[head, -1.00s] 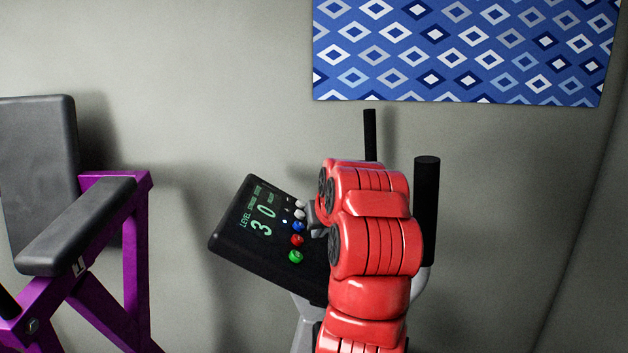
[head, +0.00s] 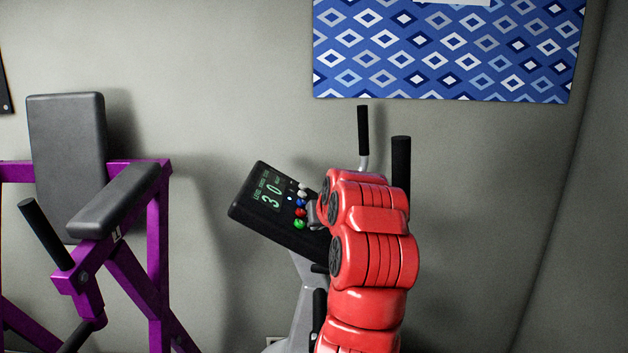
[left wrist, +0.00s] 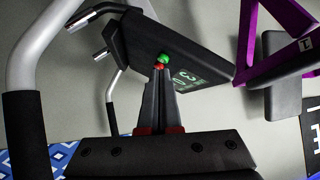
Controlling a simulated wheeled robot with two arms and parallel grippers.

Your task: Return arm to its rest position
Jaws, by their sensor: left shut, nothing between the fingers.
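My red arm stands upright in the middle of the head view, in front of the exercise machine's console (head: 258,207). The gripper at its end is mostly hidden behind the arm there. In the left wrist view my left gripper (left wrist: 159,70) is shut, with nothing between its fingers. Its tips overlap the console (left wrist: 190,60) in that picture, just below the green button (left wrist: 163,58) and at the red button (left wrist: 158,66). The console display reads 3 0. I see no right gripper.
Black handlebars (head: 363,130) rise behind my arm, and a grey handle frame (left wrist: 35,45) curves at the left of the wrist view. A purple bench machine (head: 157,230) stands to the left. A blue patterned panel (head: 440,60) hangs on the wall.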

